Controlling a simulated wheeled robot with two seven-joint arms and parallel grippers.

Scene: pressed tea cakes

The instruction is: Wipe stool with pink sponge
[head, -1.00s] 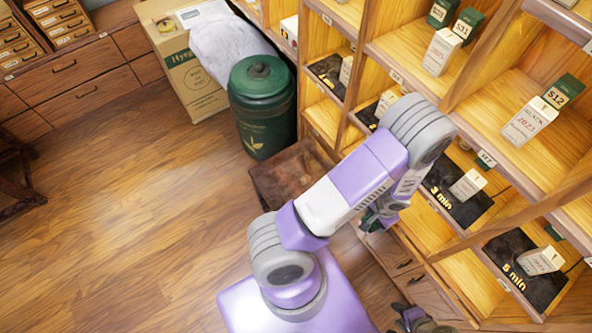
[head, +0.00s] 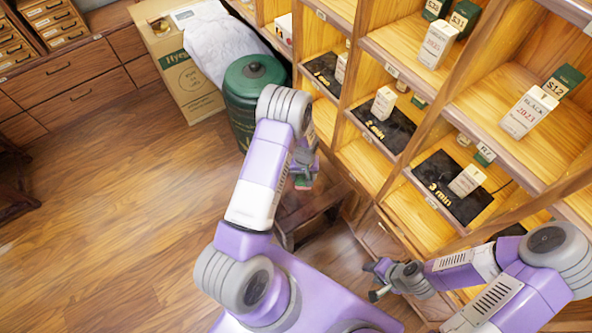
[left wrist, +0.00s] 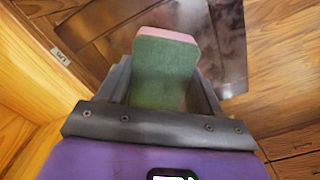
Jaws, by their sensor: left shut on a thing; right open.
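The sponge (left wrist: 163,72) is a green block with a pink layer along its far edge. My left gripper (head: 303,178) is shut on it; the sponge's green and pink edge (head: 302,184) just shows under the fingers in the head view. The stool (head: 310,212) is low, dark brown wood, below my left gripper and partly hidden by my arm. Its glossy dark top (left wrist: 222,40) lies beyond the sponge in the left wrist view. I cannot tell whether the sponge touches it. My right gripper (head: 374,280) is open and empty, right of the stool.
A green canister (head: 238,95) and a cardboard box (head: 180,75) with a pale sack (head: 212,45) stand behind the stool. The wooden shelf (head: 400,180) with small tea boxes (head: 468,180) closes off the right side. Open floor (head: 120,200) lies to the left.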

